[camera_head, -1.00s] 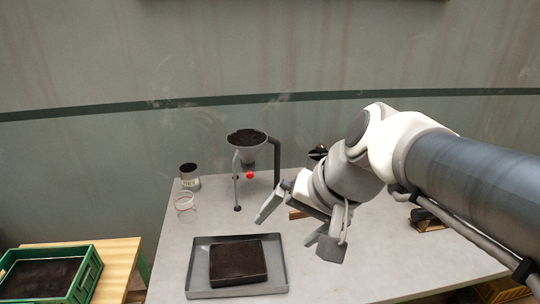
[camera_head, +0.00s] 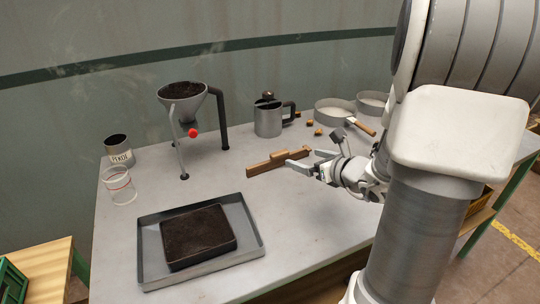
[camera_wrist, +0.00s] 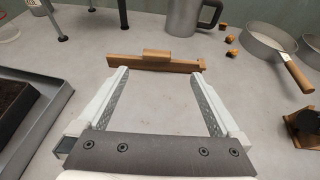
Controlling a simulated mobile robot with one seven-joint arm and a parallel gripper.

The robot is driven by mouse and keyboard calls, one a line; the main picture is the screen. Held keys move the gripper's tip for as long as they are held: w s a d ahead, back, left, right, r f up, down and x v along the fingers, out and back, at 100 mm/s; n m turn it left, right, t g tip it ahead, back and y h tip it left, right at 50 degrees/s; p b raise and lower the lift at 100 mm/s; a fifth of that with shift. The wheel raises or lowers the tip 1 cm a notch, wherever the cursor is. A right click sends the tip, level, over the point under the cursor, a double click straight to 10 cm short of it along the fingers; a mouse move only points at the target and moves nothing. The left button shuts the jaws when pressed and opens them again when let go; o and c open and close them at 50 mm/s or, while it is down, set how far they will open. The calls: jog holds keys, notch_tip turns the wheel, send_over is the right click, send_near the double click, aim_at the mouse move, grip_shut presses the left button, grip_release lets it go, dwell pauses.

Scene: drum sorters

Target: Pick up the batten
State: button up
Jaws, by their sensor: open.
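The batten (camera_head: 265,165) is a brown wooden bar with a small raised block on its top, lying on the grey table right of the funnel stand. In the wrist view the batten (camera_wrist: 187,65) lies crosswise just beyond my fingertips, wider than the gap between them. My gripper (camera_head: 325,162) is open and empty, low over the table at the right end of the batten in the head view. In the wrist view my gripper (camera_wrist: 162,78) shows both fingers apart, with bare table between them.
A grey tray (camera_head: 258,245) with a dark soil block (camera_head: 198,236) stands front left. The funnel (camera_head: 182,97) on its stand, a metal jug (camera_head: 268,119), a labelled pot (camera_head: 118,150), a clear cup (camera_head: 119,186) and a sieve pan (camera_head: 335,112) surround the batten. Small brown cubes lie behind it.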

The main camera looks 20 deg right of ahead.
aim_at(278, 152)
jog(key=b+x, duration=0.2)
jog(key=x, duration=0.9)
jog(key=shift+w+a+f+b, duration=0.15)
jog(key=shift+w+f+b, duration=0.05)
jog(key=shift+w+b, duration=0.1)
jog(key=b+x, duration=0.1)
jog(key=x, duration=0.3)
jog(key=shift+w+a+f+b, duration=0.2)
jog(key=shift+a+f+b, duration=0.15)
jog(key=shift+f, duration=0.1)
jog(key=shift+w, duration=0.3)
jog(key=shift+c, duration=0.3)
jog(key=c, duration=1.3)
jog(key=shift+o, duration=0.2)
